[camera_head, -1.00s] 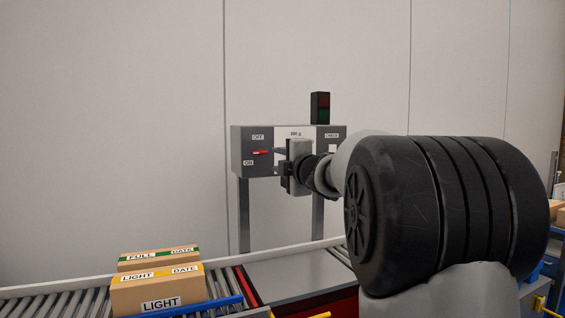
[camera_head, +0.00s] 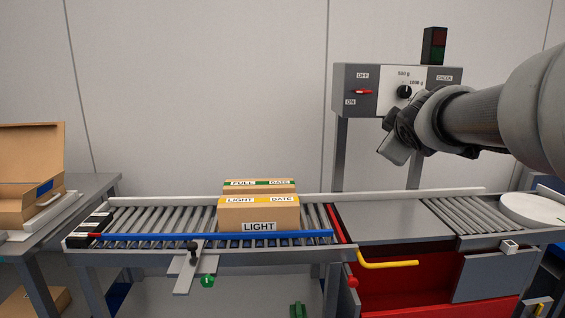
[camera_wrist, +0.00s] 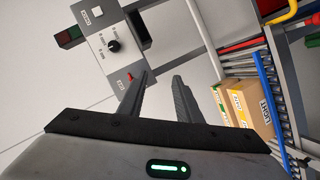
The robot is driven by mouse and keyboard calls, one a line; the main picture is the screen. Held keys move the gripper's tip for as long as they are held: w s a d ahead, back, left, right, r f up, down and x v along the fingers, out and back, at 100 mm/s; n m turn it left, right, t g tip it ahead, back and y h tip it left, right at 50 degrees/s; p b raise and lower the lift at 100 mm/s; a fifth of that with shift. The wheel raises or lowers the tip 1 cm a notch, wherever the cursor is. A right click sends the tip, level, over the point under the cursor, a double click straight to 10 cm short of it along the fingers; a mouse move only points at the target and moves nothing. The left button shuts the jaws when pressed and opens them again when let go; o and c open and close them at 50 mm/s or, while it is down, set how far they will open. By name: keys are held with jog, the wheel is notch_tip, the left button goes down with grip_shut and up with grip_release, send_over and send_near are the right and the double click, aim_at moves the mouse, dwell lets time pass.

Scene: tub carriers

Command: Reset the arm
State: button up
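My gripper (camera_head: 393,149) hangs in front of and below the right part of the grey control box (camera_head: 345,104), apart from it, with my arm reaching in from the right. In the wrist view the two fingers of my gripper (camera_wrist: 162,98) stand apart with nothing between them. The box carries a red OFF/ON lever (camera_head: 362,92), a black knob (camera_head: 404,92) with gram marks, and a CHECK label. These also show in the wrist view, tilted, with the knob (camera_wrist: 113,46) and the lever (camera_wrist: 130,76).
Two cartons, one marked LIGHT (camera_head: 258,217) and one marked FULL (camera_head: 259,185), sit on the roller conveyor (camera_head: 150,220) behind a blue rail (camera_head: 205,236). A yellow handle (camera_head: 388,265) sticks out in front. A round white disc (camera_head: 532,209) lies at right. An open carton (camera_head: 28,170) stands at left.

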jog(key=s+a+f+m+g+y+p, duration=0.1)
jog(key=s+a+f+m+g, duration=0.25)
jog(key=s+f, duration=0.45)
jog(key=s+a+f+m+g+y, duration=0.25)
jog(key=s+a+f, duration=0.25)
jog(key=s, duration=0.7)
jog(key=s+a+f+m+g+p, duration=0.1)
jog(key=s+a+f+m+g, duration=0.4)
jog(key=s, duration=0.6)
notch_tip(320, 180, up, 24)
jog(key=w+d+n+t+p, duration=0.1)
jog(key=n+t+p, duration=0.1)
jog(key=p, duration=2.2)
jog(key=shift+d, duration=0.25)
